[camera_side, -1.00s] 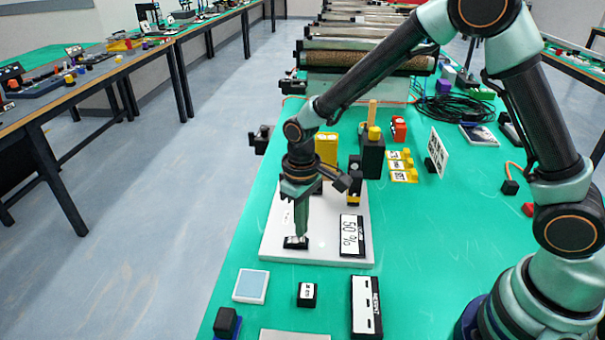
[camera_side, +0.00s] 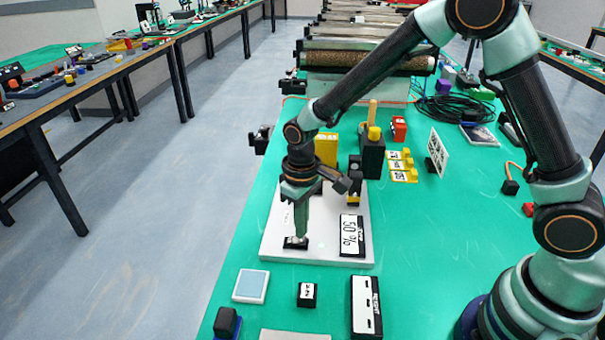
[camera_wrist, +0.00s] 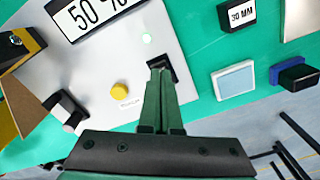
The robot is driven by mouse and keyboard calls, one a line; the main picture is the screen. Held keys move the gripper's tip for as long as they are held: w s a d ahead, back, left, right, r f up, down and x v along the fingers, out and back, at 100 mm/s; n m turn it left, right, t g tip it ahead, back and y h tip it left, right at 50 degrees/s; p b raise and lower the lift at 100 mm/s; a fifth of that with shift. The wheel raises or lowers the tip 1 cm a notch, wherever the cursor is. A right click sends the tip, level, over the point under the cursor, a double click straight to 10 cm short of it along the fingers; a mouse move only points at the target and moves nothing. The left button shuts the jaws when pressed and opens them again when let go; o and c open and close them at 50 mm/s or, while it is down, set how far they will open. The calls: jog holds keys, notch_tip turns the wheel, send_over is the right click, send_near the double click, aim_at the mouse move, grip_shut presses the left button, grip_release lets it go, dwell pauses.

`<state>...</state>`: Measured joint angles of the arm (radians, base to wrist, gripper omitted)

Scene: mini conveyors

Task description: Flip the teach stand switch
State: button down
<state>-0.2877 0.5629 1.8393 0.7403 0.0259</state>
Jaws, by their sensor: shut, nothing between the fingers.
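The teach stand is a white plate (camera_side: 280,215) on the green table, and it also shows in the wrist view (camera_wrist: 180,28). Its switch (camera_side: 289,246) is a small black block near the plate's front left corner. My gripper (camera_side: 301,237) is shut and empty, pointing down with its tips at the switch. In the wrist view my gripper's tips (camera_wrist: 158,72) cover part of the black switch (camera_wrist: 167,64), so the lever's position is hidden.
A "50 %" display (camera_side: 352,236) is on the plate to the right. A "30 MM" block (camera_side: 307,294), a pale blue pad (camera_side: 250,286) and a black-and-white panel (camera_side: 366,305) lie in front. A yellow block (camera_side: 326,149) and a black block (camera_side: 372,157) stand behind.

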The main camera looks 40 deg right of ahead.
jog(key=shift+f, duration=0.8)
dwell(0.4)
jog(key=shift+r, duration=3.55)
jog(key=shift+r, duration=0.1)
jog(key=s+d+r+m+t, duration=0.3)
jog(key=s+d+r+t, duration=0.2)
jog(key=s+d+r, duration=0.6)
jog(key=shift+s+d+r+t, duration=0.35)
jog(key=shift+d+r, duration=0.1)
jog(key=shift+r, duration=1.3)
